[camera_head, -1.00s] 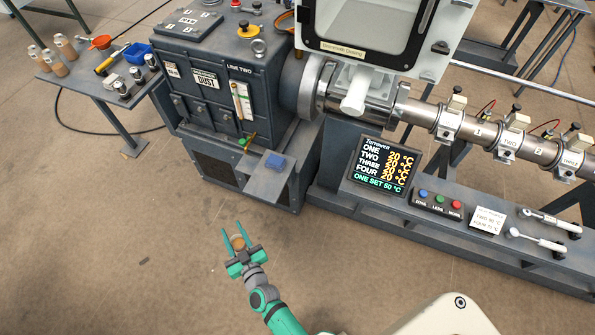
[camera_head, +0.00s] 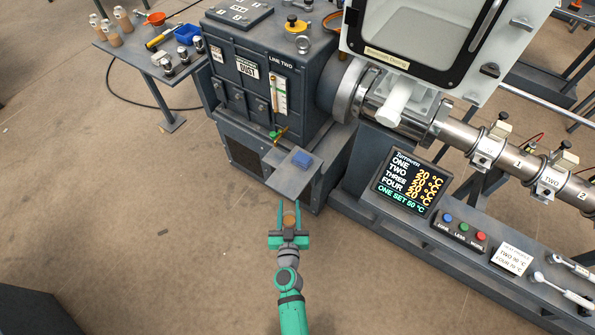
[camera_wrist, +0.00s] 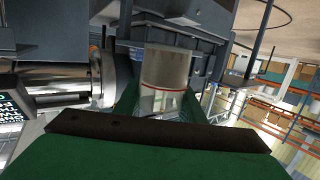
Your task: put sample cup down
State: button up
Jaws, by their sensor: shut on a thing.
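My gripper (camera_head: 290,208) is shut on the sample cup (camera_head: 290,221), which shows in the head view as a small tan round thing between the green fingers. In the wrist view the cup (camera_wrist: 165,78) is a clear cylinder with a red line around it, cloudy in its upper half. It is held in the air over the floor, just in front of the machine's small grey shelf (camera_head: 284,180). The lower part of the cup is partly hidden by my gripper in the wrist view.
The grey machine cabinet (camera_head: 232,105) stands behind the shelf. A display (camera_head: 411,187) and buttons are at right. The floor at left is open.

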jog(key=w+a+r+h, duration=0.1)
jog(key=w+a+r, duration=0.1)
jog(key=a+r, duration=0.35)
jog(key=w+a+r, duration=0.2)
jog(key=w+r, duration=0.1)
jog(key=r, duration=0.5)
send_over(287, 173)
jog(key=shift+m, duration=0.4)
jog(key=shift+s+f, duration=0.1)
jog(key=shift+f, duration=4.55)
jog(key=shift+d+f, duration=0.1)
jog(key=shift+f, duration=1.45)
jog(key=shift+f, duration=0.15)
jog(key=o, duration=1.1)
jog(key=shift+o, duration=0.2)
